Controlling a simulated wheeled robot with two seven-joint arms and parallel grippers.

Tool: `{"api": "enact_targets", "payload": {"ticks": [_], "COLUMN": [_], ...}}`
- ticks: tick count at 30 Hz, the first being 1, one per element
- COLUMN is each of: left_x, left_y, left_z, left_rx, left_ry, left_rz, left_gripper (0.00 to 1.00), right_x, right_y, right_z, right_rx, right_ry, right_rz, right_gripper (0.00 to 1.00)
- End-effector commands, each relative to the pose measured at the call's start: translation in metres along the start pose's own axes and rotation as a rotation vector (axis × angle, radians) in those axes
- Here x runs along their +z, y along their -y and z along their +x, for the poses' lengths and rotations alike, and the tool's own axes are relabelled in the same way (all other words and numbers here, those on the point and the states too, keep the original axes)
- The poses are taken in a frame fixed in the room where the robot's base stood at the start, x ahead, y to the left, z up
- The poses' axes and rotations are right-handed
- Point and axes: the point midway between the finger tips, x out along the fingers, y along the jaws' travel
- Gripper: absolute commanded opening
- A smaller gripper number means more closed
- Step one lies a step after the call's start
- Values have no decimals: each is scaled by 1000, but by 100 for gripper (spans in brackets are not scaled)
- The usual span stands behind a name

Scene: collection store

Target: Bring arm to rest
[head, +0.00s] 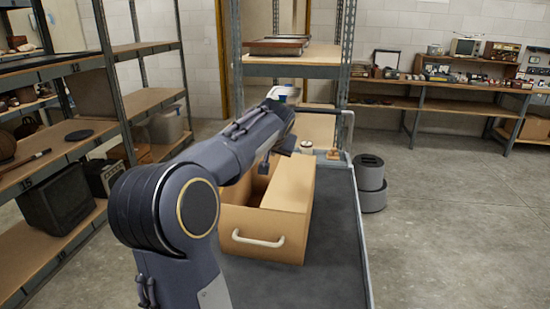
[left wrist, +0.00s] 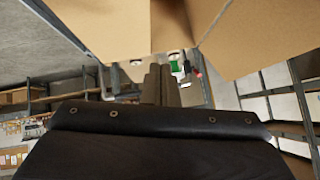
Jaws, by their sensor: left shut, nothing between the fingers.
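My left arm comes in from the bottom of the head view and reaches over the cart. Its gripper (head: 284,147) is small and partly hidden there, above the far side of an open tan box (head: 266,238). In the left wrist view the two fingers of my left gripper (left wrist: 158,85) are together with nothing between them. Tan box walls (left wrist: 100,25) fill the top of that view, close to the fingers. I cannot tell whether the gripper touches the box. My right gripper is in neither view.
The box stands on a dark-topped cart (head: 335,270) with a rail. Small items (head: 333,153) stand at its far end. Shelving (head: 150,100) lines the left, and a metal-post shelf (head: 300,65) stands behind. Grey round containers (head: 371,180) stand right of the cart. The right floor (head: 450,230) is clear.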

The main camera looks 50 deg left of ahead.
Motion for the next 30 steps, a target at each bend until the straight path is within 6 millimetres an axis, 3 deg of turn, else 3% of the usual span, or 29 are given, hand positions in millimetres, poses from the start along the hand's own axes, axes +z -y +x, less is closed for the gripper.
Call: {"api": "enact_targets", "payload": {"ticks": [3,9,21,23,26,30], "left_x": [1,1,8,21,57,129], "left_y": [4,8,4,-6,-34,-89], "left_z": [-24,-47,-54,-58,-74,-114], "left_rx": [3,0,26,73,206,435], "left_ry": [-4,-1,8,25,66,136], "left_rz": [-2,-1,0,1,9,36], "left_gripper": [0,0,0,0,0,0], "right_x": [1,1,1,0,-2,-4], "right_y": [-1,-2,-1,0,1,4], "right_z": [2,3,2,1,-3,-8], "right_rx": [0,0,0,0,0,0], "right_ry": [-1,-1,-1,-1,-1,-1], "right_rz": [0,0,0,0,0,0], "right_gripper": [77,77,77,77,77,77]}}
